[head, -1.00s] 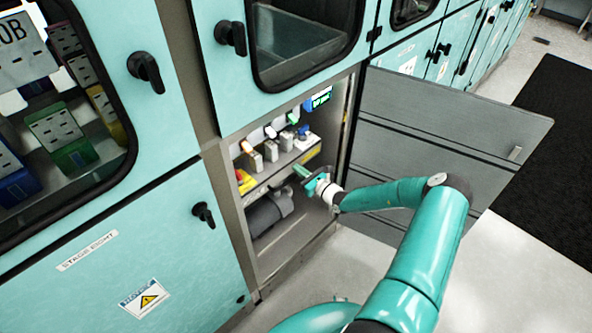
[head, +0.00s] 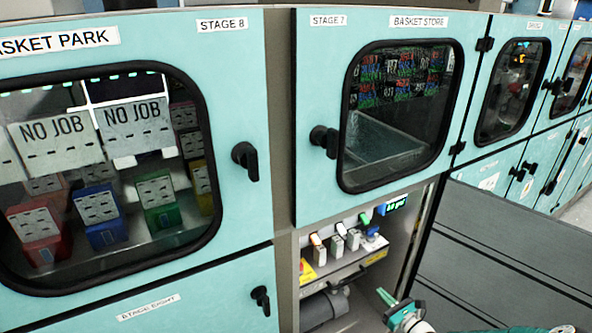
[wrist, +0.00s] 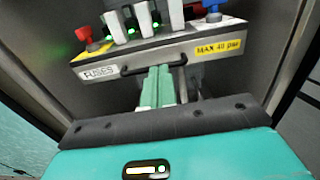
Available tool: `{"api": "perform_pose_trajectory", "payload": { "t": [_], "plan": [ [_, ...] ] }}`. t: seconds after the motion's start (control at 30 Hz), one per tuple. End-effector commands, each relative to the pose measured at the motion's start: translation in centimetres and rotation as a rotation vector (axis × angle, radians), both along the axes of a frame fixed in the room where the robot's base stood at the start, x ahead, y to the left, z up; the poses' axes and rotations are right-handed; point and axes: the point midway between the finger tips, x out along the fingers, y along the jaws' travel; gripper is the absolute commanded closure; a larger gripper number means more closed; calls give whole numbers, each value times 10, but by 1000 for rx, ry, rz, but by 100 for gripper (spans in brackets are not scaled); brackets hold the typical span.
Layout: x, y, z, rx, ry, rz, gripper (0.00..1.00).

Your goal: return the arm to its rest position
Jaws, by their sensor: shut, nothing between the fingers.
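My gripper (head: 388,298) is low in the head view, in front of the open lower cabinet bay, and empty. In the wrist view its two pale green fingers (wrist: 158,88) are together, with nothing between them. They point toward the black handle (wrist: 153,63) of a panel labelled FUSES (wrist: 98,73). I cannot tell whether the fingertips touch the handle. Most of my arm is below the edge of the head view.
White modules (head: 336,244) with green lights stand on the panel inside the bay. A dark grey cylinder (head: 322,308) lies below. The open grey door (head: 510,245) stands close on the right. A closed teal door with a window (head: 310,180) is above.

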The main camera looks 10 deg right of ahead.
Motion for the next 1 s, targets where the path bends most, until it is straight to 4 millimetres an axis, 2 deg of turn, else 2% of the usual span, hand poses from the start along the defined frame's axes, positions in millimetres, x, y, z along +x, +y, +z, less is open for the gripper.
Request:
{"api": "perform_pose_trajectory", "payload": {
  "t": [0.17,0.47,0.7,1.0],
  "plan": [
    [2,25,26,-117,-7,134,100],
    [-11,101,96,-485,-35,545,100],
    [-37,151,148,-781,-65,843,100],
    [-81,194,212,-1157,-116,1155,100]
  ]
}}
